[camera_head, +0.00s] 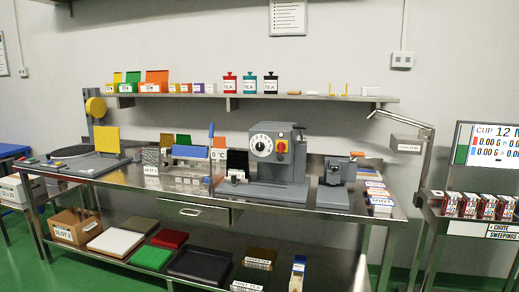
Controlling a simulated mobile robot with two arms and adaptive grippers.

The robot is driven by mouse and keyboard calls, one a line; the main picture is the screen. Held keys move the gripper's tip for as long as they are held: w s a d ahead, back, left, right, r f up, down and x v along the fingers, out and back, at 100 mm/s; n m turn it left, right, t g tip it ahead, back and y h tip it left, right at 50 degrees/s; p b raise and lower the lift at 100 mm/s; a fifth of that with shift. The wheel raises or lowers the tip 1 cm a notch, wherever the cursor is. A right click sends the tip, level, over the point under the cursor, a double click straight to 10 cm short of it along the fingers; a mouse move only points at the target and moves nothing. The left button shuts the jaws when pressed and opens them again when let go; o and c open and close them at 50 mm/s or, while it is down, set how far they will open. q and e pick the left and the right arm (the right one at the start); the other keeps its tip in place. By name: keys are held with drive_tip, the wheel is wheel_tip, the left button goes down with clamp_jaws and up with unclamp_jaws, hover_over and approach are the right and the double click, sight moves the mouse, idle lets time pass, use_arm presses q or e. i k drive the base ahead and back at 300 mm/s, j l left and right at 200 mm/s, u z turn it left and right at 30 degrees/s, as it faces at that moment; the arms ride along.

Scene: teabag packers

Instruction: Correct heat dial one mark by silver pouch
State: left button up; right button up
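A white round dial (261,145) with dark marks around its edge is on the front of a large grey machine (290,172) on the bench. Its exact setting is too small to read. I cannot tell which of these bears the heat dial. I cannot make out a silver pouch. Neither of my grippers is in view.
The steel bench (165,186) also holds a yellow-panelled machine (106,141) at left and a small grey device (336,183) at right. A shelf (231,98) above carries coloured boxes and tea tins. Trays and boxes fill the lower shelf. A cart (470,222) with a screen stands at right.

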sight(261, 146)
drive_tip(key=i+j+z, duration=0.15)
drive_tip(key=i+j, duration=0.4)
drive_tip(key=i+j+z, duration=0.1)
drive_tip(key=i+j, duration=0.55)
drive_tip(key=i+j+z, duration=0.15)
drive_tip(key=i+j, duration=0.4)
drive_tip(key=j, duration=0.1)
